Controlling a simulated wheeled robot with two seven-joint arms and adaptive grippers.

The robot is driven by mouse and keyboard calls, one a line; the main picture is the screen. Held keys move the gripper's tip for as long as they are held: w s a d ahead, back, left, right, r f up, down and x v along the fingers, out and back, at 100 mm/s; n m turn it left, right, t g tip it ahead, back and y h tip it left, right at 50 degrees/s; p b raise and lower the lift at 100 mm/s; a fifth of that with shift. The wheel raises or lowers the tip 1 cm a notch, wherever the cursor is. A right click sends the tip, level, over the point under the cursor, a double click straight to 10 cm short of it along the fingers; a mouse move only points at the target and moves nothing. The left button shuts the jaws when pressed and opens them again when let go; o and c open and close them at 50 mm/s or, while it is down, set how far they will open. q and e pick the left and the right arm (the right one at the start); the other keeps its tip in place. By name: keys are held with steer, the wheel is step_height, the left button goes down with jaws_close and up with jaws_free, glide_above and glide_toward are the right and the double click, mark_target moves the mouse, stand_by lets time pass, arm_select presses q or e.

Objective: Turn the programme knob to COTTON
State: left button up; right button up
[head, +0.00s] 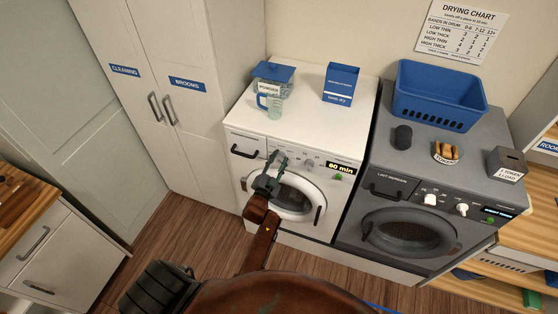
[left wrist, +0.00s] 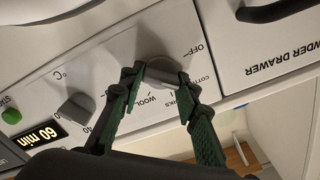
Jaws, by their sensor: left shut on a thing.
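The white washing machine (head: 300,128) stands left of a dark grey machine. Its programme knob (left wrist: 160,72) is grey and sits on the control panel (left wrist: 140,35), with the labels OFF, WOOL and a partly covered one starting COTT around it. Another label ending in KS is partly hidden by a finger. My left gripper (head: 277,165) is at the panel; in the left wrist view the gripper (left wrist: 160,82) has its two green and black fingers shut on the knob, one on each side. I cannot tell which label the knob points to. My right gripper is not in view.
A second grey knob (left wrist: 75,108) with temperature marks, a lit 60 min display (left wrist: 42,134) and a green start button (left wrist: 11,116) lie along the same panel. The powder drawer (left wrist: 275,50) is beside the programme knob. A jug (head: 270,102) and boxes stand on top.

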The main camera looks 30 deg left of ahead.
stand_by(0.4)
arm_select(q)
steer(key=o, duration=1.2)
steer(key=shift+c, duration=0.2)
steer(key=s+d, duration=0.1)
steer(key=s, duration=0.6)
steer(key=shift+s+d, duration=0.2)
